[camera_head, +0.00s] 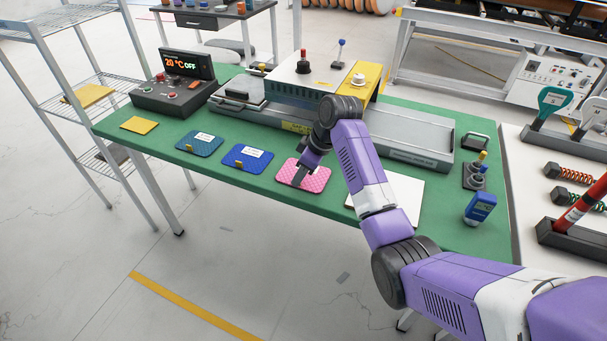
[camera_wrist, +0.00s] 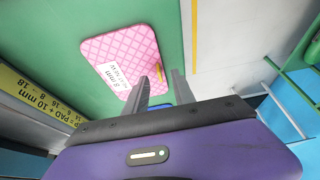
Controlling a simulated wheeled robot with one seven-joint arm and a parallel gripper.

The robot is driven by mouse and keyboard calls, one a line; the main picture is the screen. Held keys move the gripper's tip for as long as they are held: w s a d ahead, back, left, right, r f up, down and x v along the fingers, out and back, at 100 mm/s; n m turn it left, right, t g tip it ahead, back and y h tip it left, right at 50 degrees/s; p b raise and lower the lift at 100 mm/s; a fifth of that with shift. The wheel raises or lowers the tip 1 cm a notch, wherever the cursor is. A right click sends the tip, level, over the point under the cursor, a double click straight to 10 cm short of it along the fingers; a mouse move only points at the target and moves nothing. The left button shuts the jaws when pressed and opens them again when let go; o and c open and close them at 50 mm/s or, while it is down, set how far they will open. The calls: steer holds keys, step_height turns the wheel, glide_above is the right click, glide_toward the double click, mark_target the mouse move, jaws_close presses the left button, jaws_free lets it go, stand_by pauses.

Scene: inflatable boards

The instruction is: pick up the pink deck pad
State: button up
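The pink deck pad (camera_head: 303,175) lies flat on the green table near its front edge, between the blue pad and a white board. In the wrist view the pink pad (camera_wrist: 121,55) shows a crosshatched face, a white label reading 8 mm and a small yellow tab at its edge. My gripper (camera_head: 300,176) is over the pad's left part in the head view. In the wrist view my gripper (camera_wrist: 158,80) has its two fingers apart, with the tips by the pad's tabbed edge. Nothing is seen held. Whether the fingers touch the pad is unclear.
A blue pad (camera_head: 247,157) and a teal pad (camera_head: 199,143) lie to the left, with a yellow sheet (camera_head: 139,125) beyond. A white board (camera_head: 409,199) lies to the right, partly behind my arm. A grey machine (camera_head: 410,148) stands behind. The green table (camera_head: 345,228) has a narrow free front strip.

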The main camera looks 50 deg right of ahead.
steer(key=shift+x, duration=0.9)
steer(key=shift+c, duration=0.2)
steer(key=shift+r, duration=0.1)
jaws_close()
